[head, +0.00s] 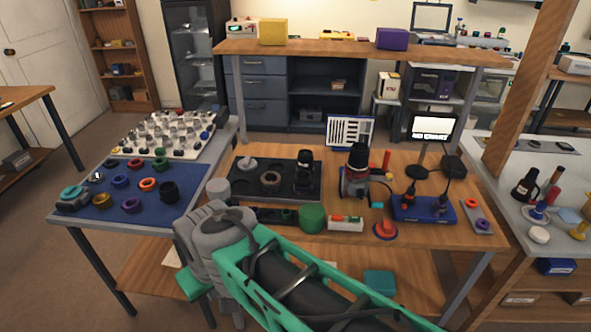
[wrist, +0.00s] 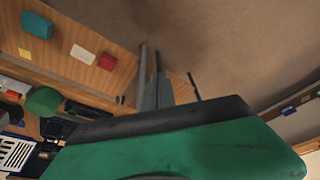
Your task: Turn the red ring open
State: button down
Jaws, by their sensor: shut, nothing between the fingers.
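Several red, ring-like things show in the head view, and I cannot tell which is the task's ring. A red round piece with a raised top (head: 385,228) sits on a dark round base at the bench's front edge. A small red ring (head: 484,226) lies on a grey strip at the right end. An orange-red ring (head: 148,184) lies on the blue mat. My gripper (head: 196,284) hangs low at the left of the bench, below my grey wrist and well apart from these rings. It is shut and empty; its fingertips are mostly hidden.
A black lens on a grey holder (head: 355,180) stands mid-bench. A dark tray (head: 276,192), a green cylinder (head: 312,218) and a white block (head: 345,224) are nearby. A blue base (head: 424,208) stands at right.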

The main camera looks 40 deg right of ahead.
jog(key=shift+d, duration=0.1)
jog(key=w+d+r+m+h+p, duration=0.3)
jog(key=w+d+r+m+p, duration=0.15)
jog(key=w+d, duration=0.5)
jog(key=d+r+m+g+h+p, duration=0.2)
jog(key=d+m+h, duration=0.3)
jog(key=d, duration=2.3)
jog(key=shift+m+g+p, duration=0.35)
jog(key=shift+g+p, duration=0.4)
jog(key=shift+g, duration=0.05)
jog(key=shift+w+d+r, duration=0.1)
jog(key=shift+d, duration=0.05)
